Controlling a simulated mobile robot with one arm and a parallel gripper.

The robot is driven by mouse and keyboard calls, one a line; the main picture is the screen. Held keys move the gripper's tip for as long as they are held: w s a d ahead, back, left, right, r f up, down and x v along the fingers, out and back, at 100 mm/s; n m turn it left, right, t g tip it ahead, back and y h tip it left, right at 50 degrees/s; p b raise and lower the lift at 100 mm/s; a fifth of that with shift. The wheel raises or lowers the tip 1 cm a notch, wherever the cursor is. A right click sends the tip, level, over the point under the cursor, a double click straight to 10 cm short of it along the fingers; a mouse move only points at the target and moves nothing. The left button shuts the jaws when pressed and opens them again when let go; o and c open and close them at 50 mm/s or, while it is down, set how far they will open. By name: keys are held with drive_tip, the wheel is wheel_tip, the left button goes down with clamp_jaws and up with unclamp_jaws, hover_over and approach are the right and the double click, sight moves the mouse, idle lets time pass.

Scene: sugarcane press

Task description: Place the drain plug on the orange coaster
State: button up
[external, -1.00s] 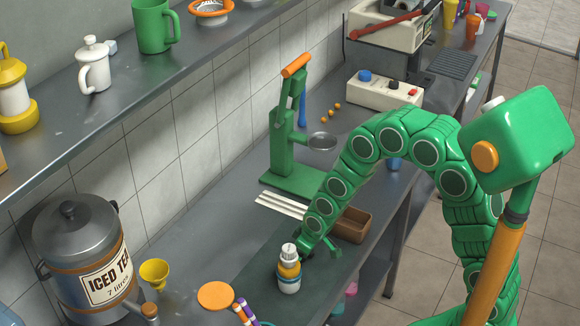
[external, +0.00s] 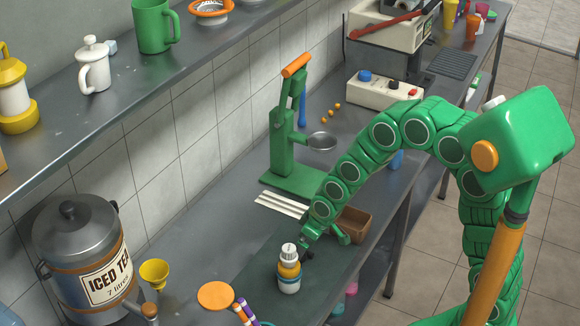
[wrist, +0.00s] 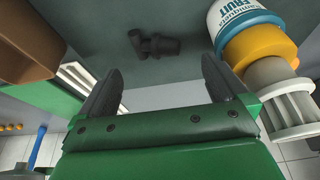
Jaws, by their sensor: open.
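The orange coaster (external: 216,295) lies flat on the counter in the external view, left of the bottle, with nothing on it. A small dark grey piece, which looks like the drain plug (wrist: 155,44), lies on the dark surface in the wrist view. My gripper (wrist: 160,85) is open, with one dark finger to each side and the plug beyond the fingertips, between their lines. The gap is empty. In the external view my gripper (external: 318,246) is low over the counter, just behind and right of the bottle; I cannot make out the plug there.
A bottle with a white cap and orange band (external: 289,272) stands close beside my gripper; it also shows near the right finger in the wrist view (wrist: 255,50). A brown box (external: 354,224), a green press (external: 291,165), white strips (external: 282,205) and striped sticks (external: 244,312) are nearby.

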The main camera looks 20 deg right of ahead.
drive_tip(key=s+d+r+m+h, duration=0.15)
drive_tip(key=s+d+r, duration=0.25)
drive_tip(key=d+r, duration=0.8)
drive_tip(key=s+d+r+m+g, duration=0.1)
drive_tip(key=s+d+r+m, duration=0.1)
drive_tip(key=s+d, duration=0.4)
drive_tip(key=s+d+r+m+g+h, duration=0.1)
drive_tip(key=s+d+r+m+g, duration=0.1)
drive_tip(key=s+d, duration=0.4)
drive_tip(key=d+r+m, duration=0.1)
drive_tip(key=d, duration=0.4)
drive_tip(key=shift+d+r, duration=0.2)
drive_tip(key=s+d, duration=0.1)
drive_tip(key=s, duration=0.2)
drive_tip(key=s+d+r+m+g, duration=0.1)
drive_tip(key=s+d, duration=0.1)
drive_tip(key=s, duration=0.2)
drive_tip(key=s+d+r+m, duration=0.1)
drive_tip(key=s+d, duration=0.1)
drive_tip(key=s, duration=0.1)
drive_tip(key=shift+s+r+m+g, duration=0.15)
drive_tip(key=shift+r+m+g, duration=0.05)
drive_tip(key=shift+m+g, duration=0.1)
